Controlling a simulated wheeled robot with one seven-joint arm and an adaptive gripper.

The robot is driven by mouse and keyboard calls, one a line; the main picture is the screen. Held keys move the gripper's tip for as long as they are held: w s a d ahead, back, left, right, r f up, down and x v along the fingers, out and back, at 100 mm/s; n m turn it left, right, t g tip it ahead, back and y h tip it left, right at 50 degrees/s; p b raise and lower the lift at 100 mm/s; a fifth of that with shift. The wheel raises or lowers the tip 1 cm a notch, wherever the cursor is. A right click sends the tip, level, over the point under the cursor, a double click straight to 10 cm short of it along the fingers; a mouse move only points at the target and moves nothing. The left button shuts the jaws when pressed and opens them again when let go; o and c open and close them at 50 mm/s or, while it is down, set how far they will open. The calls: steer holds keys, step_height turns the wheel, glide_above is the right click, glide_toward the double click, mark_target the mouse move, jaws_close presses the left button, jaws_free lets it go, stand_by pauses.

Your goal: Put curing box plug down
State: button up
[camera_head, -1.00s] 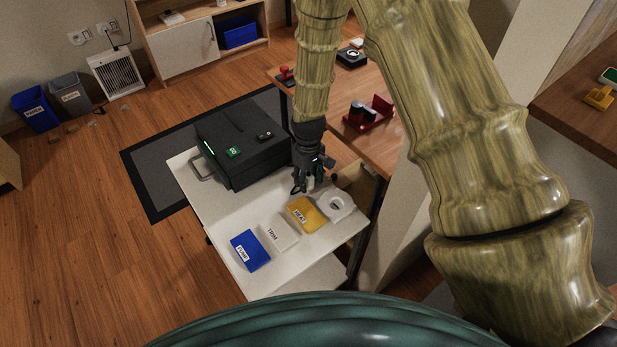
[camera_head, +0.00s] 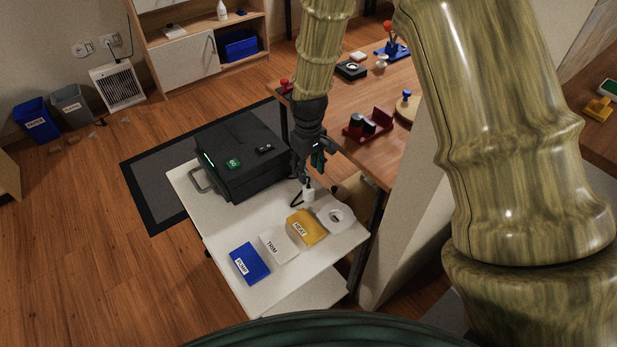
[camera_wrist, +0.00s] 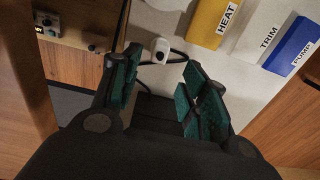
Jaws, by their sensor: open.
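The white curing box plug (camera_head: 308,194) with its black cord rests on the white cart top (camera_head: 222,233), beside the black curing box (camera_head: 240,160). In the wrist view the plug (camera_wrist: 160,50) lies beyond the fingertips, with its cord looping to both sides. My gripper (camera_head: 312,168) is above the plug and apart from it. In the wrist view my gripper (camera_wrist: 158,85) is open, with nothing between its green finger pads.
A yellow HEAT block (camera_head: 306,227), a white TRIM block (camera_head: 278,245) and a blue PUMP block (camera_head: 249,263) sit on the cart. A white ring-shaped piece (camera_head: 336,215) is at its right edge. A wooden table (camera_head: 370,90) with several items stands behind.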

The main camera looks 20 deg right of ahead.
steer(key=shift+r, duration=1.4)
